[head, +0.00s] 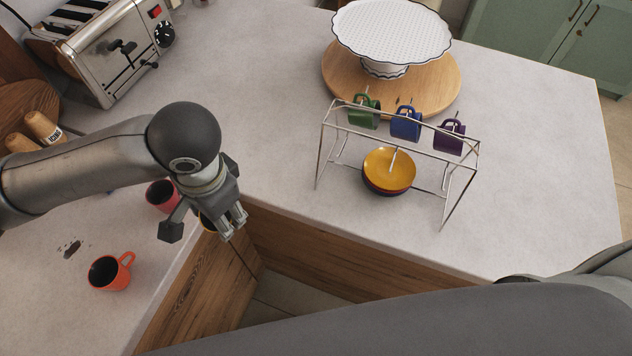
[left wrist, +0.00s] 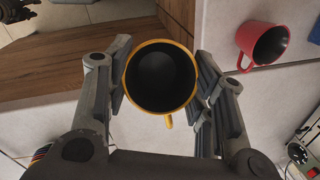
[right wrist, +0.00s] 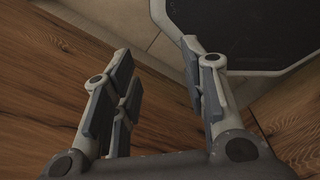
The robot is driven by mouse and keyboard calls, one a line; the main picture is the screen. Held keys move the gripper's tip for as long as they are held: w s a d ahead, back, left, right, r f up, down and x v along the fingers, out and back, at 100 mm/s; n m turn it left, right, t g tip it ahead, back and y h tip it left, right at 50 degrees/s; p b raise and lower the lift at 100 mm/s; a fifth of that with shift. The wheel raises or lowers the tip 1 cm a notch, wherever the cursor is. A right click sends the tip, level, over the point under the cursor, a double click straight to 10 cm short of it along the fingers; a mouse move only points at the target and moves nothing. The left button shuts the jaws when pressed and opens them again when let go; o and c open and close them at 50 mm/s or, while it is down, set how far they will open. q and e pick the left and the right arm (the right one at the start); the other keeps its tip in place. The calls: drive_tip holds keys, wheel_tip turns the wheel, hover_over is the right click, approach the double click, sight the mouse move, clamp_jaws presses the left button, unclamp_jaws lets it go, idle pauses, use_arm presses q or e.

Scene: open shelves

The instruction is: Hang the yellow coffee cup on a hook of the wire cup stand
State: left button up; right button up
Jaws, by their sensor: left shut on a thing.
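The yellow coffee cup (left wrist: 161,76) is between the fingers of my left gripper (left wrist: 160,82), which is shut on it. In the left wrist view I look into its dark inside, and its handle points toward the wrist. In the head view my left gripper (head: 228,224) hides most of the cup, at the counter's inner edge. The wire cup stand (head: 461,188) is on the counter to the right, with green (head: 364,112), blue (head: 406,123) and purple (head: 449,137) cups along its top. My right gripper (right wrist: 163,68) is open and empty.
A red cup (head: 162,196) is close behind my left gripper, and an orange-red cup (head: 107,272) is at lower left. Stacked bowls (head: 389,170) sit under the stand. A cake stand (head: 390,40) on a wooden board (head: 440,92) is behind it. A toaster (head: 110,50) is at upper left.

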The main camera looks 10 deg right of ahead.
use_arm(q)
drive_tip(key=w+d+r+m+g+h+b, duration=0.1)
drive_tip(key=d+m+g+h, duration=0.4)
drive_tip(key=d+m+h, duration=0.6)
drive_tip(key=w+d+r+m, duration=0.1)
drive_tip(key=d+m, duration=0.5)
drive_tip(key=m, duration=0.1)
drive_tip(key=shift+d+g+h, duration=0.2)
drive_tip(key=shift+g+h, duration=0.1)
drive_tip(key=shift+g, duration=0.1)
use_arm(e)
drive_tip(key=shift+s+d+f, duration=0.25)
drive_tip(key=shift+s+f, duration=0.05)
drive_tip(key=shift+f, duration=0.25)
use_arm(q)
drive_tip(key=shift+w, duration=0.1)
use_arm(e)
drive_tip(key=shift+d, duration=0.15)
use_arm(q)
drive_tip(key=shift+f, duration=0.1)
